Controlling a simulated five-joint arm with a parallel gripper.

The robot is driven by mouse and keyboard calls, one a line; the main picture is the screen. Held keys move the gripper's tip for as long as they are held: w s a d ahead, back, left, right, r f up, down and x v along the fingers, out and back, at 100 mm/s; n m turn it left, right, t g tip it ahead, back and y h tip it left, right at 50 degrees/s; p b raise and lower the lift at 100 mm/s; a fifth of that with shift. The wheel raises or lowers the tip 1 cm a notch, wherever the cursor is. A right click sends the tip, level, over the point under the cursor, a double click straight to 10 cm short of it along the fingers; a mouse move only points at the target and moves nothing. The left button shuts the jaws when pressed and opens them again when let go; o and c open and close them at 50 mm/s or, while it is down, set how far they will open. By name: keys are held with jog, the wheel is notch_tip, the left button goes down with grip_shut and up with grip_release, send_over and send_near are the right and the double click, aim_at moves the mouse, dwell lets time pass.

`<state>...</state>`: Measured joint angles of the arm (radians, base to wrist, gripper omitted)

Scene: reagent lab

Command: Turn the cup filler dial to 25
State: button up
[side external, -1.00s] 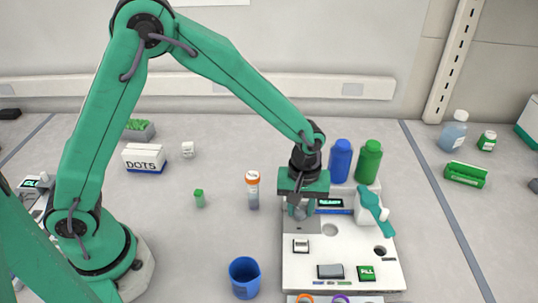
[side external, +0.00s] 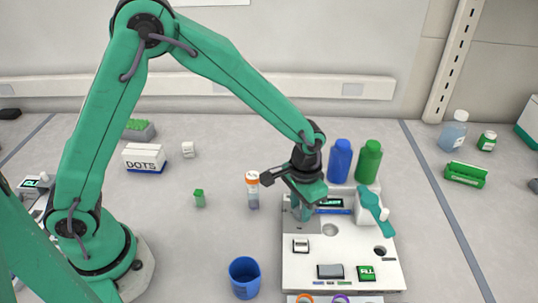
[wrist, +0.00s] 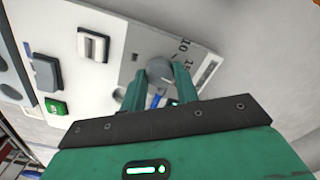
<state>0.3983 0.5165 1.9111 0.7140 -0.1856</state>
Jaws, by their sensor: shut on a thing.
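The cup filler (side external: 300,268) is a white panel machine on the table in the side view. Its round grey dial (wrist: 160,68) sits between the two green fingers of my gripper (wrist: 160,88) in the wrist view. The fingers are shut on the dial. Printed marks 10 and 15 show beside the dial; other marks are hidden or too slanted to read, so I cannot tell the setting. In the side view my gripper (side external: 302,208) points down at the filler's upper left corner and mostly covers the dial. A small lit display (side external: 330,202) is just right of it.
A blue cup (side external: 244,278) stands left of the filler, with an orange-capped tube (side external: 252,190) behind it. A blue bottle (side external: 340,160) and a green bottle (side external: 368,162) stand behind the filler. A teal lever (side external: 374,206) rises at its right. A green button (side external: 366,273) is at the front.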

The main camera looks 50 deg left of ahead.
aim_at(300, 210)
jog(key=m, duration=0.4)
jog(key=shift+m, duration=0.3)
jog(key=m, duration=0.5)
dwell(0.4)
jog(key=o, duration=1)
jog(key=shift+c, duration=0.2)
jog(key=shift+r, duration=0.15)
notch_tip(300, 210, up, 7)
jog(key=shift+r, duration=0.35)
